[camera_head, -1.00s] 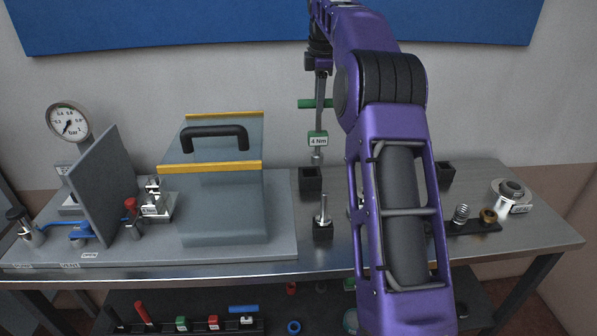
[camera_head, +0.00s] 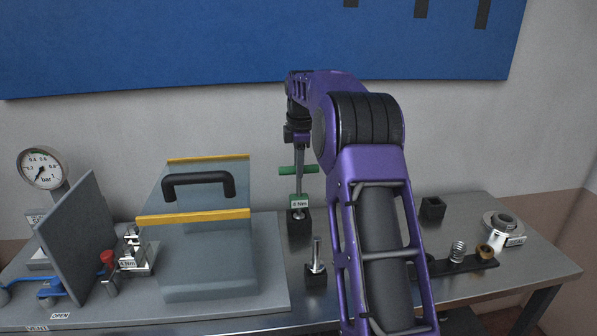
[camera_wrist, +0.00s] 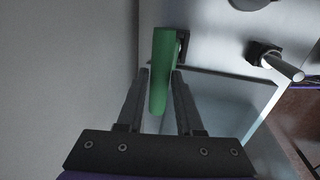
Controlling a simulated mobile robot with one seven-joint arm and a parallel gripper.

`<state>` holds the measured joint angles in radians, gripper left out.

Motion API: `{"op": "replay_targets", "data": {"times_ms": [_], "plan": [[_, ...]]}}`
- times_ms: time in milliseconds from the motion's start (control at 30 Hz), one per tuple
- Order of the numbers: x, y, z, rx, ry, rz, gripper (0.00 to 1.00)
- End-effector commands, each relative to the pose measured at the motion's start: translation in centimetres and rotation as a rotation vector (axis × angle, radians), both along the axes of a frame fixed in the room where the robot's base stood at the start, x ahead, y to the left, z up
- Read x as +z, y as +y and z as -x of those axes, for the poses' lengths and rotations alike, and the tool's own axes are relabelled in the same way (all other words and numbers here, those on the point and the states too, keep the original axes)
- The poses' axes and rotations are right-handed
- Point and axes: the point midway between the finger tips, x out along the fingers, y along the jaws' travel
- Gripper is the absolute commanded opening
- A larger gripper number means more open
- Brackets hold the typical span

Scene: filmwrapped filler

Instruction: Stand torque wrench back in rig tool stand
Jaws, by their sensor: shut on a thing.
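The torque wrench (camera_head: 299,183) hangs upright under my gripper, with a green cross handle and a green-and-white tag reading 4 Nm. My gripper (camera_wrist: 161,73) is shut on the green handle (camera_wrist: 161,60), one finger on each side. In the head view the wrench's lower end is at the black tool stand block (camera_head: 299,228) by the wall, its tag just above the block's top. The wrist view shows part of the dark block (camera_wrist: 184,38) beyond the handle.
A second black block (camera_head: 316,277) with an upright silver pin stands nearer the front. A clear guard (camera_head: 205,260) with a black handle is at left, beside a grey plate and a gauge (camera_head: 41,168). An empty-looking black block (camera_head: 432,208) and a spring strip (camera_head: 460,264) are at right.

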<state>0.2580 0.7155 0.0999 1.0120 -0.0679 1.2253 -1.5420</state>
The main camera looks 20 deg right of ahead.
Motion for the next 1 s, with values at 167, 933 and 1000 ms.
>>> {"op": "replay_targets", "data": {"times_ms": [167,933,1000], "plan": [[-1.0,0.0,0.0,0.000,-0.003,0.001,0.00],[-1.0,0.0,0.0,0.000,-0.001,0.000,0.65],[-0.3,0.0,0.1,0.000,-0.002,0.000,0.65]]}}
